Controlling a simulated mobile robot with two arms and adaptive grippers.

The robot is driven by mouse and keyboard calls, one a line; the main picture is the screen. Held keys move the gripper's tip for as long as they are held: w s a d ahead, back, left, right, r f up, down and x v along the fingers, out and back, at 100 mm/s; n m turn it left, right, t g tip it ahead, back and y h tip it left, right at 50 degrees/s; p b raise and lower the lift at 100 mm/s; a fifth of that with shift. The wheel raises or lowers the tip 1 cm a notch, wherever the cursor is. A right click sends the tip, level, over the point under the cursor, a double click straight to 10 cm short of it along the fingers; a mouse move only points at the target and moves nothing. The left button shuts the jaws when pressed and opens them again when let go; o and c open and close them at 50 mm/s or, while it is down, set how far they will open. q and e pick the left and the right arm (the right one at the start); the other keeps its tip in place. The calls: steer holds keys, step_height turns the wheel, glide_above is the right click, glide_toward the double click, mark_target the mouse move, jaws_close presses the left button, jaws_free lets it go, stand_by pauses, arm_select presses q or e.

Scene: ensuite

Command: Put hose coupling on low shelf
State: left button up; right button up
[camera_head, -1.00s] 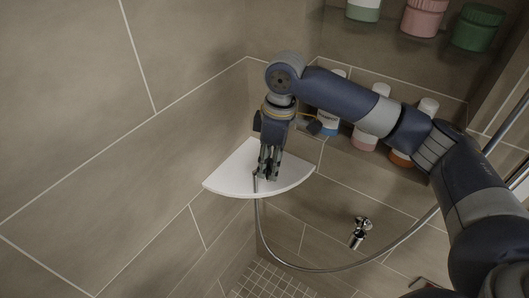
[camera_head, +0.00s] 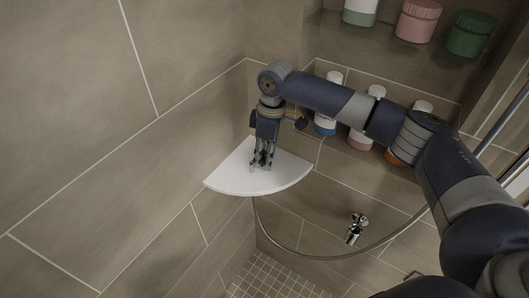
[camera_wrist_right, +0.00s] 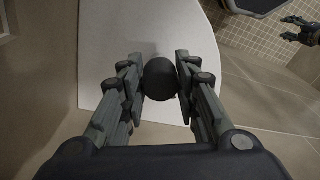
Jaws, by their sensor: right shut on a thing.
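The hose coupling (camera_wrist_right: 160,79) shows as a dark round end between the fingers of my right gripper (camera_wrist_right: 161,80) in the right wrist view. My right gripper is shut on it. In the head view the right gripper (camera_head: 262,165) points down at the white corner shelf (camera_head: 225,180), which I take as the low shelf. The shelf also fills the middle of the right wrist view (camera_wrist_right: 110,45). I cannot tell whether the coupling touches the shelf. My left gripper (camera_wrist_right: 288,29) shows at the upper right of the right wrist view, with its fingers apart.
A grey hose (camera_head: 330,258) loops from the shelf's front edge to the right. A chrome wall fitting (camera_head: 355,229) is right of the shelf. Several bottles (camera_head: 325,122) stand behind my right arm. Jars (camera_head: 418,20) are on a glass shelf above. Tiled walls flank the shelf.

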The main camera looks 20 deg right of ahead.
steer(key=o, duration=1.1)
steer(key=shift+f, duration=0.15)
steer(key=shift+r, duration=0.2)
steer(key=r, duration=0.4)
steer(key=d+r+b, duration=0.1)
steer(key=r, duration=0.3)
steer(key=r+b, duration=0.1)
steer(key=r, duration=0.3)
steer(key=shift+d, duration=0.15)
steer(key=shift+f, duration=0.1)
